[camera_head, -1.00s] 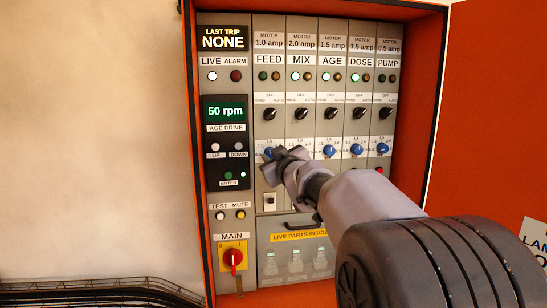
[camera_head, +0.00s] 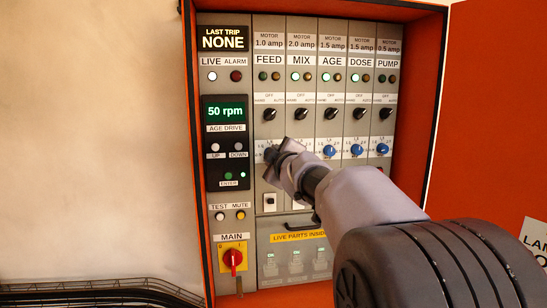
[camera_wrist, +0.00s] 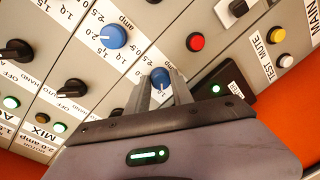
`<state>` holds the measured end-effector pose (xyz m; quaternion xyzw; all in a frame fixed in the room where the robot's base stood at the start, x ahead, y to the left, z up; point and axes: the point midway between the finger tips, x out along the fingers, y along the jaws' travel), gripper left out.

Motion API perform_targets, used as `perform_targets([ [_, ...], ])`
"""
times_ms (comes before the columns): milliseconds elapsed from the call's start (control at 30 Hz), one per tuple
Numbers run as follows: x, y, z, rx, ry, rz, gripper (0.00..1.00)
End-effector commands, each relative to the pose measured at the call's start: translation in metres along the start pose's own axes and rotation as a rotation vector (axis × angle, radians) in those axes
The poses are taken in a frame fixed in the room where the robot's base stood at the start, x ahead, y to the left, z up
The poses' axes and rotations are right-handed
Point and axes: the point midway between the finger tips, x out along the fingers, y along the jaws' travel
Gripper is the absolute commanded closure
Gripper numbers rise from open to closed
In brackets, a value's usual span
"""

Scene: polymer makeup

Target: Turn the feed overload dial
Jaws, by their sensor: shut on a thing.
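The feed overload dial is the small blue knob (camera_wrist: 160,77) in the FEED column. In the wrist view it sits between my two fingertips, with printed numbers partly showing around it. My gripper (camera_wrist: 162,84) is shut on this dial, one finger on each side. In the head view my gripper (camera_head: 271,154) reaches the FEED column at the row of blue dials and hides most of the feed dial. The dial's exact pointer setting cannot be read. The blue MIX dial (camera_wrist: 112,36) is beside it in the wrist view.
The black FEED selector (camera_head: 269,115) is above my gripper. A red button (camera_wrist: 195,42) is close to the feed dial. The dark drive display (camera_head: 226,112) is to the left. The orange cabinet wall (camera_head: 430,110) and open door (camera_head: 495,100) bound the right.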

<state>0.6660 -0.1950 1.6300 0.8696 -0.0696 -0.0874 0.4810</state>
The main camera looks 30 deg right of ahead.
Motion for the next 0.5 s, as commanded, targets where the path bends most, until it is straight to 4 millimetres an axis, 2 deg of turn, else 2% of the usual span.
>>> perform_targets([
  [433,0.0001,-0.0005,0.0000,-0.007,-0.001,-0.001,1.00],
  [467,0.0001,-0.0005,0.0000,-0.007,-0.001,-0.001,0.67],
  [500,0.0001,-0.0005,0.0001,-0.007,-0.001,-0.001,0.59],
])
